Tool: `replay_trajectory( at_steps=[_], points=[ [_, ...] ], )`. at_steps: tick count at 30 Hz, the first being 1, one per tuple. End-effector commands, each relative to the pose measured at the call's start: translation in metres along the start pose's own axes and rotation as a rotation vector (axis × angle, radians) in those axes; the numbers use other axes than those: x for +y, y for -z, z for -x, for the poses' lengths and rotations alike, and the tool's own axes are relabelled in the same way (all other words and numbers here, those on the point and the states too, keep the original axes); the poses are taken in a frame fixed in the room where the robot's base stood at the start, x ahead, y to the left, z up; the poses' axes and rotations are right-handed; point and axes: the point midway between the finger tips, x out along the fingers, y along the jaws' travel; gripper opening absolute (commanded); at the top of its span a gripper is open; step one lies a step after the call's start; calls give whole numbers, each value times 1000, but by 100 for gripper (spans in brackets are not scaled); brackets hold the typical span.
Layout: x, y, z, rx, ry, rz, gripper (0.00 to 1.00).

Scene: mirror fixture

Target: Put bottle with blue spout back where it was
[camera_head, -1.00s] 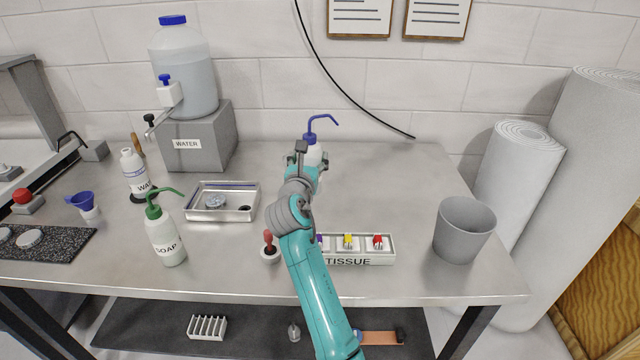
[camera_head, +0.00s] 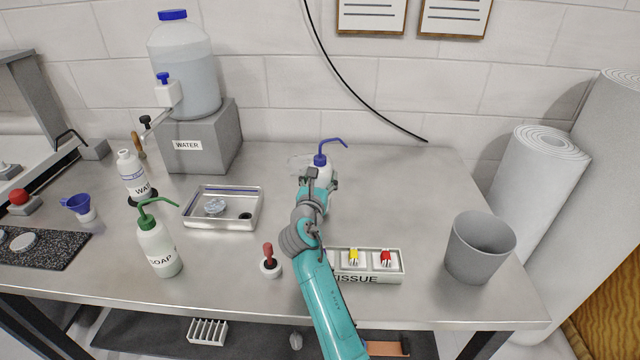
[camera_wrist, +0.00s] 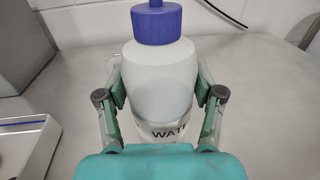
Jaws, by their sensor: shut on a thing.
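The white bottle with the blue spout (camera_head: 321,166) is upright in my gripper (camera_head: 320,183), over the back middle of the bench. In the wrist view, my gripper (camera_wrist: 161,100) has one finger on each side of the bottle (camera_wrist: 158,80). Its blue cap and part of a "WAT…" label show. The bottle's base is hidden, so I cannot tell whether it touches the bench. A second white bottle (camera_head: 131,176), lettered "WA…", stands at the left with no spout on it.
The green-spouted soap bottle (camera_head: 158,248), metal tray (camera_head: 222,225), red-topped dropper (camera_head: 269,265) and tissue box (camera_head: 370,277) stand nearby. A water jug (camera_head: 187,75) is on a grey block at the back left. A grey bin (camera_head: 480,248) is at the right. Bench right of the bottle is clear.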

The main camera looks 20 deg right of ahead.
Motion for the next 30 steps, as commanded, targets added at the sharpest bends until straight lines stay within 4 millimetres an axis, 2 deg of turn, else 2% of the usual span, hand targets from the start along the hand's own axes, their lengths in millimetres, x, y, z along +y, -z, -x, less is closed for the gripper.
replay_trajectory(
  at_steps=[5,16,17,18,20,30],
  points=[
    [0,17,0,-1,0,1,54],
    [0,20,0,-1,0,0,54],
    [0,21,0,1,0,1,69],
    [0,21,0,1,0,0,79],
    [0,21,0,1,0,0,92],
    [0,20,0,0,0,0,92]
  ],
)
